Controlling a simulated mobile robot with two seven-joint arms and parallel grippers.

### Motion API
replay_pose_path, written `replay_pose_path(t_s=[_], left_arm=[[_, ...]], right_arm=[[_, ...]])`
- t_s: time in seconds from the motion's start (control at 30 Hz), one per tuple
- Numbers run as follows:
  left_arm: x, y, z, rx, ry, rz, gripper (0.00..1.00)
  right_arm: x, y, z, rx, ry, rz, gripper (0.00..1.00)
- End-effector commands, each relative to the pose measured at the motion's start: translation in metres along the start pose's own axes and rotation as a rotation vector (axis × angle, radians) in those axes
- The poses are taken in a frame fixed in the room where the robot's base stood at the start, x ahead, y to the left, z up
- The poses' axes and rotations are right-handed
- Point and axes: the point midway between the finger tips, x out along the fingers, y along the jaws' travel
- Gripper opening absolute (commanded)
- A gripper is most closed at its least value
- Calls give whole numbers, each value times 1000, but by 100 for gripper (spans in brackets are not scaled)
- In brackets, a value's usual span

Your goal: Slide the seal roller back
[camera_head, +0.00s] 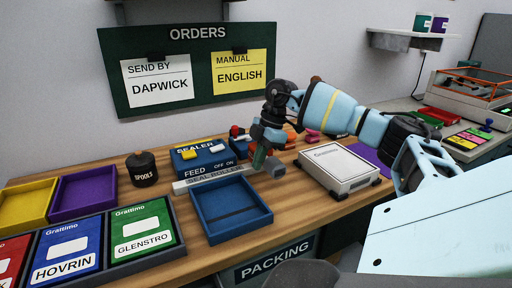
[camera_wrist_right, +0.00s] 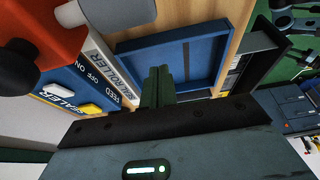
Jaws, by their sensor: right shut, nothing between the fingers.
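The blue sealer (camera_head: 205,155), with a yellow and a white switch, stands at the back of the wooden table. Along its front lies the grey seal roller bar (camera_head: 212,180), lettered SEAL ROLLER; it also shows in the right wrist view (camera_wrist_right: 112,68). My right gripper (camera_head: 262,163) is at the right end of the sealer, above the table. Its fingers are shut and empty; in the right wrist view the fingertips (camera_wrist_right: 157,80) are over the near edge of the blue tray, beside the bar. Part of the bar's right end is hidden by the gripper. My left gripper is out of view.
The empty blue tray (camera_head: 196,215) sits in front of the bar. A black spools pot (camera_head: 142,169) stands left of the sealer, and a white Grattimo box (camera_head: 342,182) right of the gripper. A red-orange part with a dark knob (camera_wrist_right: 35,38) is close in the wrist view.

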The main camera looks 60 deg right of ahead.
Motion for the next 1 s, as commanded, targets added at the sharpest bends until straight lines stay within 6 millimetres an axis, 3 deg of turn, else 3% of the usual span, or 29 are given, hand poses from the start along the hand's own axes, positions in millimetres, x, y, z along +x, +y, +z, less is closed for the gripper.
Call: replay_pose_path(t_s=[0.2,0.4,1.0], left_arm=[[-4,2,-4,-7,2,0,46],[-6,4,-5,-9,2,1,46],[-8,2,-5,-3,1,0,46]], right_arm=[[-47,0,-1,1,2,4,0],[-73,0,-1,0,2,2,0],[-81,0,0,0,0,-1,0]])
